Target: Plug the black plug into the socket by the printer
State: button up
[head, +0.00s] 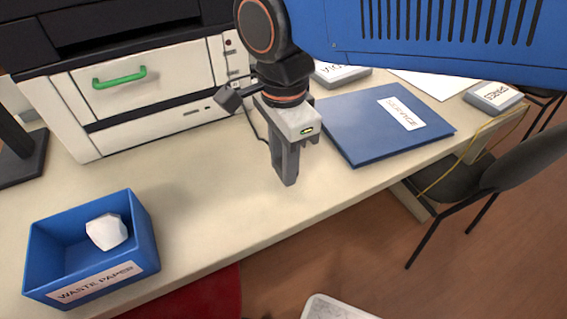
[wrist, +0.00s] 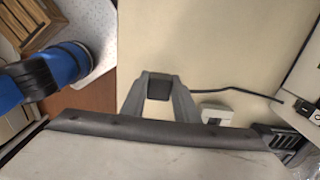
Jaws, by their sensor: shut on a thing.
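My gripper (head: 287,180) hangs over the table in front of the printer, pointing down. In the wrist view its fingers (wrist: 159,79) are shut on the black plug (wrist: 159,90). A black cable (wrist: 225,90) runs from the plug to the right, toward the printer. A small pale box (wrist: 215,113), which looks like the socket, sits right of the fingers, apart from the plug; its face is too small to read. The printer (head: 150,97) stands at the back left with a green handle.
A blue waste paper box (head: 140,235) with a crumpled white paper (head: 107,231) stands front left. A blue service folder (head: 350,135) lies right of my gripper. A grey labelled box (head: 493,97) and a dark chair (head: 490,175) are at the right. Bare table lies below my gripper.

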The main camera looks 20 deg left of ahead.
jog(key=shift+r, duration=0.8)
jog(key=shift+r, duration=1.85)
jog(key=shift+a, duration=0.1)
